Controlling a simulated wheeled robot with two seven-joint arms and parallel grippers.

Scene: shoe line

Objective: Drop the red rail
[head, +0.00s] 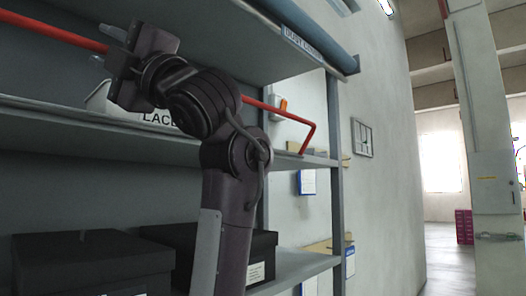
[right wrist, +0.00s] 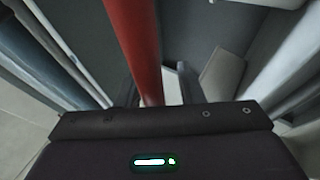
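The red rail (head: 283,114) runs along the front of the shelf rack, from the upper left to a downward bend at its right end. My right gripper (head: 105,46) is at the rail's left part, with one fingertip above the rail and one below. The fingers look apart, with the rail between them and a gap beside it. In the right wrist view the rail (right wrist: 133,45) passes down between the spread fingers. My wrist hides part of the rail in the head view. My left gripper is not in view.
A white bin (head: 155,117) marked with lace lettering stands on the middle shelf (head: 60,112) behind my arm. Black boxes (head: 85,262) sit on the lower shelf. A grey upper shelf (head: 235,35) hangs over my gripper. A pale wall and open floor (head: 448,268) lie to the right.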

